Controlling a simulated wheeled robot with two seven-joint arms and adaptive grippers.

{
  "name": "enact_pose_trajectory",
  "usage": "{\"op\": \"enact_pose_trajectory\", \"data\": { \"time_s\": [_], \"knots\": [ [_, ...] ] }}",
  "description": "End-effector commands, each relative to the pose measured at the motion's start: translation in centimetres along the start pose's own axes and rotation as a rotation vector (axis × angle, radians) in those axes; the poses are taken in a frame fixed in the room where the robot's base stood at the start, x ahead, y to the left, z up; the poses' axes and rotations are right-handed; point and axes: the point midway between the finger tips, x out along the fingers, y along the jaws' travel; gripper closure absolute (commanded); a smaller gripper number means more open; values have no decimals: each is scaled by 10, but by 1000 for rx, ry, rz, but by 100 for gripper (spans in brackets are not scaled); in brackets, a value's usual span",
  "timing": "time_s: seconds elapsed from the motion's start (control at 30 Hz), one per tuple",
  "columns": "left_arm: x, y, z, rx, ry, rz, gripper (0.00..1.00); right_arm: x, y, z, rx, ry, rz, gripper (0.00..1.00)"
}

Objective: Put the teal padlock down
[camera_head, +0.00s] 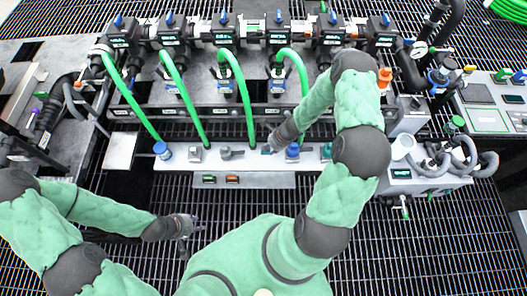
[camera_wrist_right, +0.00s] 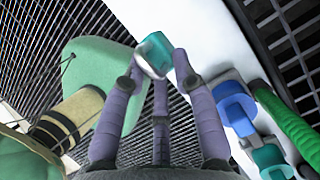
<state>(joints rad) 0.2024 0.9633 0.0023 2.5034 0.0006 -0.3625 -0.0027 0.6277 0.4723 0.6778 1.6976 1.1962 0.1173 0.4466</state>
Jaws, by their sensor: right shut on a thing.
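The teal padlock (camera_wrist_right: 157,50) is between the fingertips of my right gripper (camera_wrist_right: 162,64), which is shut on it, in the right wrist view. The padlock has a teal body and a pale grey lower part, and is over or at the white strip; I cannot tell whether it touches it. In the head view my right gripper (camera_head: 273,145) is low at the middle of the white strip (camera_head: 178,164), largely hidden by its own wrist. My left gripper (camera_head: 187,226) is over the dark grating at lower left, away from the strip; its fingers are too small to read.
Blue padlocks (camera_wrist_right: 236,106) and another teal piece (camera_wrist_right: 270,158) sit along the strip close by. Green hoses (camera_head: 243,100) rise from the strip to the manifold behind. A grey lever-like piece (camera_head: 230,153) lies left of my right gripper. Open grating (camera_head: 440,240) lies at lower right.

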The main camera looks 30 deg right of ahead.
Motion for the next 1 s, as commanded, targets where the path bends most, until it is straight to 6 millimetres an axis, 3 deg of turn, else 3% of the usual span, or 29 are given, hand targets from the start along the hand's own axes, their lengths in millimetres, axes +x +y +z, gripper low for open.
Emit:
{"op": "enact_pose_trajectory", "data": {
  "time_s": [0.03, 0.2, 0.57, 0.8, 1.0],
  "knots": [
    [6, -2, 0, 0, 0, 0, 60, 13, -3, 1, -2, -1, 2, 100],
    [11, -4, 0, 0, -1, 0, 60, 34, -12, 6, -1, -1, 1, 100],
    [15, -5, 0, 0, 0, 0, 60, 52, -20, 10, -1, -1, 0, 100],
    [36, -13, -1, 0, -1, 0, 60, 79, -20, -2, 0, -1, 0, 100],
    [34, -12, -1, 0, 0, 0, 60, 78, -20, -1, -1, -1, -1, 100]
  ]
}}
